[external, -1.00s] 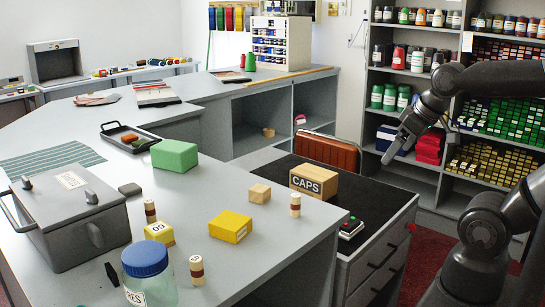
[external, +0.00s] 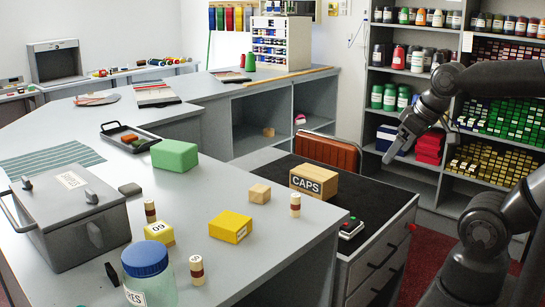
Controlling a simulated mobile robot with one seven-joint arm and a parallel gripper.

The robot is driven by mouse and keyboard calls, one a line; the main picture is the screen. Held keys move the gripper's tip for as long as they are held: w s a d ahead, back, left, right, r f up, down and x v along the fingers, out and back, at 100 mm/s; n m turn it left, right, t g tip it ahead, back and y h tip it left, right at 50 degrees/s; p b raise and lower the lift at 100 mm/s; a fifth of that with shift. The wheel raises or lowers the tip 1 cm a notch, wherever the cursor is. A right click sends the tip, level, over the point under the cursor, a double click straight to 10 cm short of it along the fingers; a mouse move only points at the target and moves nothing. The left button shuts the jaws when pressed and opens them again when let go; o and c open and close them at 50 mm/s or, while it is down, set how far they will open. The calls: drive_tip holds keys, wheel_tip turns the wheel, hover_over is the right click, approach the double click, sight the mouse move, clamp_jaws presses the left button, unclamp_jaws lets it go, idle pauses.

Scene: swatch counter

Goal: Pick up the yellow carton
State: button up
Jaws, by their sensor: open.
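The yellow carton (external: 230,227) is a small box lying on the grey counter, near its right front edge. A smaller yellow block marked 09 (external: 160,234) stands to its left. My gripper (external: 386,158) is at the upper right, in front of the shelves and well away from the carton. It is open, and I see nothing held in it; its fingers show only small and dark.
A wooden block (external: 259,193), wooden pegs (external: 295,204) and a blue-lidded jar (external: 147,285) stand around the carton. A green box (external: 175,155) and a grey lidded bin (external: 75,225) are further left. A CAPS box (external: 313,181) sits on the dark cabinet top (external: 375,209).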

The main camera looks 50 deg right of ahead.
drive_tip(key=w+a+r+g, duration=0.1)
drive_tip(key=w+a+r, duration=0.2)
drive_tip(key=w+a, duration=0.3)
drive_tip(key=n+g, duration=0.3)
drive_tip(key=g, duration=0.2)
hover_over(230, 220)
drive_tip(key=f, duration=0.6)
drive_tip(key=shift+w+d+f, duration=0.1)
drive_tip(key=shift+d+f, duration=0.15)
drive_tip(key=shift+f, duration=0.15)
drive_tip(key=f, duration=1)
drive_tip(key=shift+a, duration=0.2)
drive_tip(key=shift+c, duration=0.2)
